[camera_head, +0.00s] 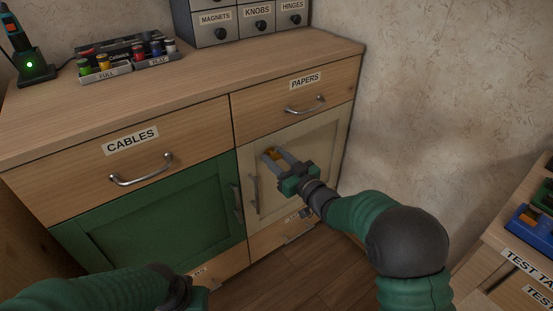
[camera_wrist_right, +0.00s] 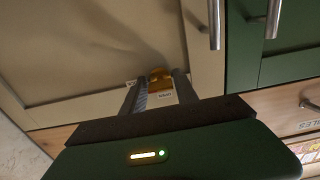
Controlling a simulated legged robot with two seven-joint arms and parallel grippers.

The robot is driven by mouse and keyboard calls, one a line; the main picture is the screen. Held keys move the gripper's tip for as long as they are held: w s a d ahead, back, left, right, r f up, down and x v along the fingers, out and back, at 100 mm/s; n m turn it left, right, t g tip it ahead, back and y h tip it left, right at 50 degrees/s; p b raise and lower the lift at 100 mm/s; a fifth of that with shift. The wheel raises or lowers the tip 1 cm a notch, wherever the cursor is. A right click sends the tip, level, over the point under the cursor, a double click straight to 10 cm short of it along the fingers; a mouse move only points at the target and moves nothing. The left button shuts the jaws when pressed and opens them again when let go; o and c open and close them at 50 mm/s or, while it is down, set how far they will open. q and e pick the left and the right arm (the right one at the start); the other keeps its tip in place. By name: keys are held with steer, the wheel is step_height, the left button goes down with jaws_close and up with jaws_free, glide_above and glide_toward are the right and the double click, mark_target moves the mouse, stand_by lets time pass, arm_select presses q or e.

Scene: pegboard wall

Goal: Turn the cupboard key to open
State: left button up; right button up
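The cream cupboard door (camera_head: 310,150) is closed below the PAPERS drawer, and its panel also shows in the right wrist view (camera_wrist_right: 80,50). A gold key (camera_head: 271,154) stands at the upper left of this door; in the right wrist view the key (camera_wrist_right: 158,75) lies between the fingertips, with a small white tag below it. My right gripper (camera_head: 276,158) reaches in from the right, its two fingers closed around the key. The keyhole is hidden. My left gripper (camera_head: 196,297) is only partly visible at the bottom edge, its fingers hidden.
The cream door's metal handle (camera_head: 254,192) stands just left of my right gripper, beside the green door's handle (camera_head: 237,204). The green door (camera_head: 150,215) is closed. The PAPERS (camera_head: 325,92) and CABLES (camera_head: 60,165) drawers are shut above. A workbench (camera_head: 500,255) stands at the right.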

jaws_close()
steer(key=shift+n, duration=0.3)
steer(key=n, duration=0.7)
steer(key=n+b, duration=0.1)
steer(key=n, duration=0.3)
steer(key=shift+f+n, duration=0.1)
steer(key=shift+n, duration=0.2)
steer(key=n+b, duration=0.2)
steer(key=n, duration=0.3)
steer(key=shift+s+n, duration=0.1)
steer(key=shift+n, duration=0.2)
steer(key=shift+a, duration=0.1)
steer(key=shift+f, duration=0.1)
